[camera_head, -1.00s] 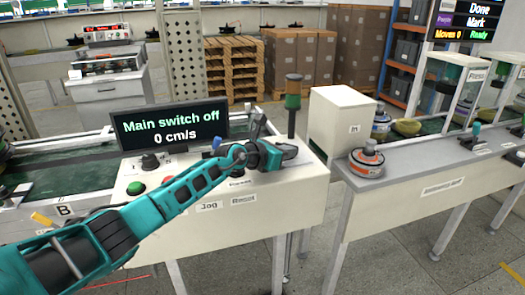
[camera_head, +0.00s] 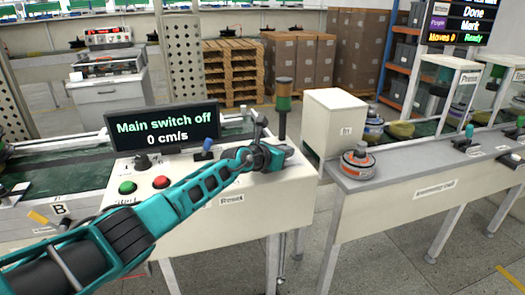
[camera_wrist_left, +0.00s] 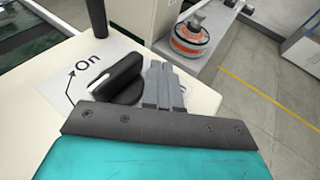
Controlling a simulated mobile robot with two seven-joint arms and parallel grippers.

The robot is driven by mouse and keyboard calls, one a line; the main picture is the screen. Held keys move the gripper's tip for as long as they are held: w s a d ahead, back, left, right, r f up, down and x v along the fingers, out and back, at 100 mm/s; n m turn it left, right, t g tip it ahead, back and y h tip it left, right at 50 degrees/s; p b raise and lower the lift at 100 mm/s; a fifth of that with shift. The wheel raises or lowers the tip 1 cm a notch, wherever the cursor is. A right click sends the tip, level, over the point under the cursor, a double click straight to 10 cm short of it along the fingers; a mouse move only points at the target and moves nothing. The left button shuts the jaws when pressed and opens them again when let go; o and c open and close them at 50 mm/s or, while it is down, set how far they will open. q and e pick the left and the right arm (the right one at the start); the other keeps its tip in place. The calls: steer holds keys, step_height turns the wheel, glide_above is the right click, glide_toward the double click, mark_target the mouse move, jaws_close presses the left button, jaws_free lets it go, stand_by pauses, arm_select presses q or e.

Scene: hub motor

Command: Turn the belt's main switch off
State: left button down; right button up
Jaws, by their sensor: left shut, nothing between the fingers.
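The belt's main switch is a black rotary knob (camera_wrist_left: 122,78) with a white mark, on a white panel with an arrow and the word "On" in the left wrist view. Its handle lies diagonally. My left gripper (camera_wrist_left: 164,75) is shut and empty, its grey fingers close beside the knob's right side; whether they touch cannot be told. In the head view my left gripper (camera_head: 286,151) is low over the right end of the white console (camera_head: 270,195), and the arm largely hides the knob. The display (camera_head: 165,125) reads "Main switch off" and "0 cm/s". My right gripper is not in view.
A green button (camera_head: 127,187), a red button (camera_head: 161,182) and a blue-topped switch (camera_head: 208,146) are on the console's left part. A signal tower (camera_head: 284,95) stands behind my gripper. An orange-banded motor (camera_head: 358,161) sits on the grey bench to the right.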

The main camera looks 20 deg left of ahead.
arm_select(q)
steer(key=shift+w+d, duration=0.3)
steer(key=shift+w, duration=0.1)
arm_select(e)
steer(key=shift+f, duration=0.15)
arm_select(q)
steer(key=shift+s, duration=0.1)
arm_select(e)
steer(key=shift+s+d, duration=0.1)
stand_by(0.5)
